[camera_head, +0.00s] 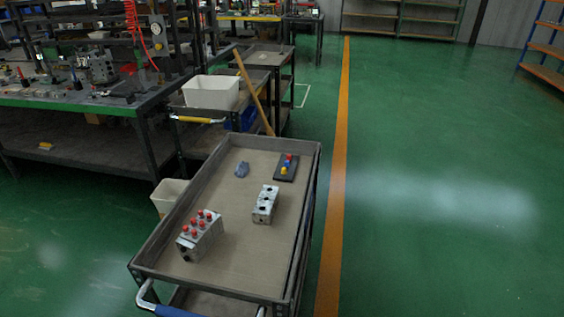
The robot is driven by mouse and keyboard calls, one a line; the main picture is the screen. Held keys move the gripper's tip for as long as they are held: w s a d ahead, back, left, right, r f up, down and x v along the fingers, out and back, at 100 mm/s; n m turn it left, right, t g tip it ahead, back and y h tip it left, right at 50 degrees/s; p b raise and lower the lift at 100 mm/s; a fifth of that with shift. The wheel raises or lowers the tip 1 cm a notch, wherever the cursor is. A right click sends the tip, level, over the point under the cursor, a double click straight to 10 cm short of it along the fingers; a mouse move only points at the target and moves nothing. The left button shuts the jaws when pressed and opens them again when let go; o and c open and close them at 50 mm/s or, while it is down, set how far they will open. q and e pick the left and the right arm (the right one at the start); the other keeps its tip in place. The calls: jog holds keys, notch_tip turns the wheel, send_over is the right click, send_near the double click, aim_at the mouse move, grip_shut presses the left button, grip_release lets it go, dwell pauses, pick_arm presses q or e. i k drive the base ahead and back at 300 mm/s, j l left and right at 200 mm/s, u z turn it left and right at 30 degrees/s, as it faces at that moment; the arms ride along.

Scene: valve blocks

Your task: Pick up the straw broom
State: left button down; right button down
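A long light-brown wooden stick (254,92), which looks like the broom's handle, leans at a slant beside the carts. Its top end rests near the left rear cart and its lower end goes out of sight behind the near cart's far edge. No straw head shows; it is hidden or out of sight. Neither of my grippers is in view.
A workbench (60,100) stands left. Green floor right of the orange line (337,180) is clear.

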aim_at(270, 132)
jog(key=i+l+u, duration=0.2)
jog(key=i+l, duration=0.2)
jog(key=l, duration=0.25)
jog(key=i+l+u, duration=0.1)
jog(key=l, duration=0.2)
jog(key=i+l+u, duration=0.1)
jog(key=l, duration=0.25)
jog(key=i+l+u, duration=0.1)
jog(key=i+l, duration=0.3)
jog(key=l, duration=0.35)
jog(key=i+l+u, duration=0.15)
jog(key=l, duration=0.2)
jog(key=u, duration=3.05)
jog(key=z, duration=2.9)
jog(key=i+l+z, duration=0.25)
jog(key=i+l, duration=0.15)
jog(key=i+l+z, duration=0.55)
jog(key=i, duration=0.3)
jog(key=i+l+z, duration=0.25)
jog(key=i, duration=0.2)
